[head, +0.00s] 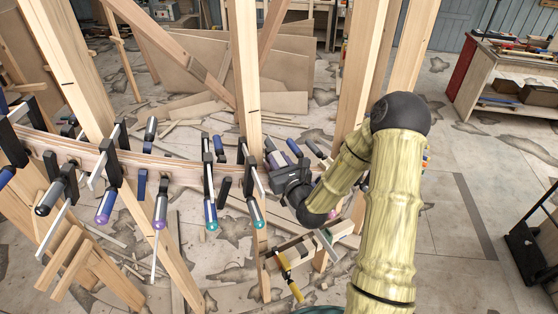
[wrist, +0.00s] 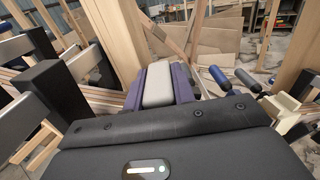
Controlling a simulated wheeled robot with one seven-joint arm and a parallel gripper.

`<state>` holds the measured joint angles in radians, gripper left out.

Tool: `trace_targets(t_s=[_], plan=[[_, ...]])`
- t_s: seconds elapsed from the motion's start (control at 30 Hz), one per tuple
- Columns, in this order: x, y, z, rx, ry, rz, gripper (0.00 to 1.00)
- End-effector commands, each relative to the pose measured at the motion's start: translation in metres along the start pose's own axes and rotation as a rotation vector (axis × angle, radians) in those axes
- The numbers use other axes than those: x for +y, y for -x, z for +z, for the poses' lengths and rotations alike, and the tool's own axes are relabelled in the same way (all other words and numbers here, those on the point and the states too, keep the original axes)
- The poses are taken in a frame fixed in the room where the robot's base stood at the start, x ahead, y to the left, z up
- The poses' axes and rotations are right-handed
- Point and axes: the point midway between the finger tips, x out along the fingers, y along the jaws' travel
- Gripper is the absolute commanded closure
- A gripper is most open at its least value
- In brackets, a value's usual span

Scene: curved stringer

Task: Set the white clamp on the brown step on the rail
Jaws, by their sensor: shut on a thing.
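My gripper (head: 276,160) is at the right end of the curved wooden rail (head: 180,172), close to the upright post there. In the wrist view its purple fingers (wrist: 158,86) are shut on a pale grey-white block (wrist: 158,80), which looks like part of the white clamp. The rest of that clamp is hidden by the fingers and the gripper body. In the head view the held piece is too small to tell. I cannot make out the brown step clearly on the rail.
Several dark clamps with coloured handles sit along the rail, one with a teal-ended handle (head: 257,212) just left of my gripper. Blue-handled clamps (wrist: 213,78) show beyond it at the right. Wooden posts (head: 245,80) rise behind. A yellow-handled tool (head: 290,280) is below.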

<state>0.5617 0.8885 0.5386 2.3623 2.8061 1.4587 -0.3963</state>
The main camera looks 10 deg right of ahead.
Motion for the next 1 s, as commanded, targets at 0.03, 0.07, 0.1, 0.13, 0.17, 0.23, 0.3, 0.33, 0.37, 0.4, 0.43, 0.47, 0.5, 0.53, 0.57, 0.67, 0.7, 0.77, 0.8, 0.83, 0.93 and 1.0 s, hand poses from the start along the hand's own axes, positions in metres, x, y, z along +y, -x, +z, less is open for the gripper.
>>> trace_targets(t_s=[0.03,0.07,0.1,0.13,0.17,0.23,0.3,0.33,0.37,0.4,0.43,0.47,0.5,0.53,0.57,0.67,0.7,0.77,0.8,0.83,0.93,1.0], plan=[[0.0,0.0,0.001,-0.004,0.0,0.0,1.0],[0.0,0.0,0.0,-0.003,0.0,0.0,1.0],[0.0,0.0,-0.001,-0.003,0.0,0.0,1.0],[0.0,0.0,-0.002,-0.003,0.001,0.0,1.0],[0.0,0.0,-0.003,-0.003,0.001,0.001,1.0],[0.0,0.0,-0.006,-0.003,0.001,0.001,1.0],[0.0,0.0,-0.008,-0.003,0.001,0.001,1.0],[0.0,0.0,-0.009,-0.003,0.001,0.001,1.0],[0.0,0.0,-0.009,-0.003,0.001,0.001,1.0],[0.0,0.0,-0.01,-0.003,0.001,0.001,1.0],[0.0,0.0,-0.01,-0.003,0.001,0.001,1.0],[0.0,0.0,-0.01,-0.003,0.001,0.0,1.0],[0.0,0.0,-0.01,-0.003,0.001,0.0,1.0],[0.0,0.0,-0.009,-0.003,0.001,0.0,1.0],[0.0,0.0,-0.009,-0.004,0.001,0.0,1.0],[0.0,0.0,-0.009,-0.003,0.001,0.0,1.0],[0.0,0.0,-0.009,-0.003,0.001,0.0,0.69],[0.0,0.0,-0.009,-0.003,0.0,0.0,0.57],[0.0,0.0,-0.01,-0.003,0.0,0.0,0.49],[0.0,0.0,-0.01,-0.002,0.0,0.0,0.49],[0.0,0.0,-0.01,-0.001,0.0,0.0,0.49],[0.0,0.0,-0.01,-0.001,0.0,0.0,0.49]])
